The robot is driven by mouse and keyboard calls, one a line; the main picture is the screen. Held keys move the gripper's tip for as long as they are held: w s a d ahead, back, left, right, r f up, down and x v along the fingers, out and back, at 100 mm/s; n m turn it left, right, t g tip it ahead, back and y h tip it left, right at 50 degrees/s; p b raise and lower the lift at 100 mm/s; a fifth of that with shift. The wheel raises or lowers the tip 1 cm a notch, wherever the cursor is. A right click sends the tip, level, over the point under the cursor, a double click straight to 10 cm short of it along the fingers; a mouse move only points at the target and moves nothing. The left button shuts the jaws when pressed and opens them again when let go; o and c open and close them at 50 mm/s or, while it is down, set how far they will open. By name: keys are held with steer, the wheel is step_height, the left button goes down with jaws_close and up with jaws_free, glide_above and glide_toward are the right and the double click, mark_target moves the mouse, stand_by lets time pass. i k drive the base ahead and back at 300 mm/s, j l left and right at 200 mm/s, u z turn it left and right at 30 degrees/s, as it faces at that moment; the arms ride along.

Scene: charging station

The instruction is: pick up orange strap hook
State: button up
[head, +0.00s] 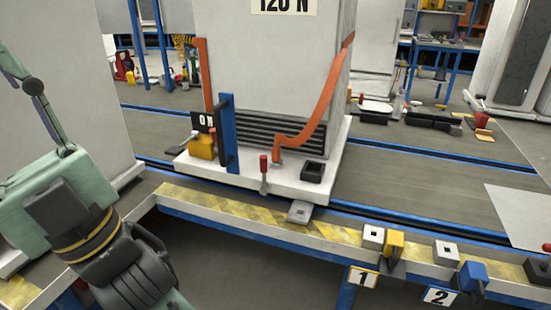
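An orange strap (322,100) runs down the right side of the tall grey cabinet (265,70) and bends left across its front. The strap's hook end (278,150) hangs low on the front, just above the white base (300,185), close to a red-handled lever (263,172). A second orange strap (204,75) hangs at the cabinet's left edge. My dark gripper (145,272) is at the lower left, well apart from the hook end. Its fingers are partly hidden, so I cannot tell whether it is open.
A blue upright post (229,133) and a yellow block (202,146) stand left of the hook. A black open box (313,171) sits to its right. A yellow-and-black striped edge (250,214) lies in front, bearing a yellow clamp (394,244) and a blue clamp (472,276).

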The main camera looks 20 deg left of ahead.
mark_target(277, 161)
steer(key=i+l+u, duration=0.1)
steer(key=u, duration=0.3)
steer(key=l+u, duration=0.1)
steer(key=u, duration=0.3)
steer(key=i+l+u, duration=0.1)
steer(key=u, duration=0.3)
steer(key=l+u, duration=0.3)
steer(key=l, duration=0.3)
steer(key=l+u, duration=0.3)
steer(key=l, duration=0.3)
steer(key=l+u, duration=0.1)
steer(key=l, duration=1.05)
steer(key=i, duration=0.5)
